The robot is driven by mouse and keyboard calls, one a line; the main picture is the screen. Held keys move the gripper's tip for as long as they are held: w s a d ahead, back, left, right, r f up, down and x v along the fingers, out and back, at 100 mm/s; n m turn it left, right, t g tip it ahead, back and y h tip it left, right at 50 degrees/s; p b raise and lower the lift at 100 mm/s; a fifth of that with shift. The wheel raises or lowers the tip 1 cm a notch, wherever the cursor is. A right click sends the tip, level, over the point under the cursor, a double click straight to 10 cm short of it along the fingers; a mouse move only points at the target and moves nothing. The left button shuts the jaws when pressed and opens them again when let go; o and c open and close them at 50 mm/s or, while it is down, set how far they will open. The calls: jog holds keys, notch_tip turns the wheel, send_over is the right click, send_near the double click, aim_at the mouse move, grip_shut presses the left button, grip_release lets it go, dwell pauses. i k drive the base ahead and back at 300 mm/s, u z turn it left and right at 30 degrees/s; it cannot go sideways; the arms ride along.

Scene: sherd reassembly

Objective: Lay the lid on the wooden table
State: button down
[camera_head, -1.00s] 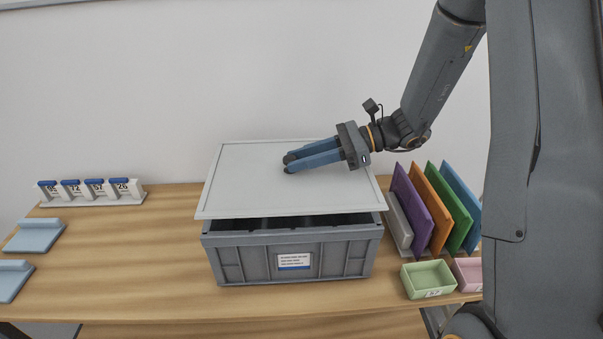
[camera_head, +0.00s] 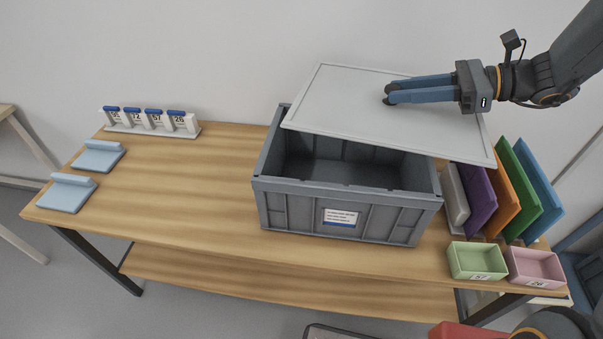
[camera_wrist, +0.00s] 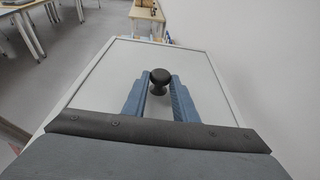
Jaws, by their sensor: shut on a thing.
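The lid (camera_head: 370,107) is a flat light-grey panel with a raised rim. It is held tilted above the back and right of the grey crate (camera_head: 335,208), whose front and left are uncovered. My gripper (camera_head: 388,94) is shut on the lid's dark round knob, seen between the two blue fingers in the wrist view, where the gripper (camera_wrist: 160,88) and the lid (camera_wrist: 106,75) also show. The wooden table (camera_head: 215,170) carries the crate. I cannot tell whether the lid touches the crate's back edge.
Coloured upright panels (camera_head: 510,190) stand right of the crate, close to the lid's right corner. A green tray (camera_head: 476,262) and a pink tray (camera_head: 536,268) sit at the front right. Numbered tags (camera_head: 150,121) and two blue stands (camera_head: 68,193) are at the left. The table between is clear.

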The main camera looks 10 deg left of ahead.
aim_at(165, 187)
jog(key=z, duration=2.75)
jog(key=k, duration=2.9)
jog(key=u, duration=0.8)
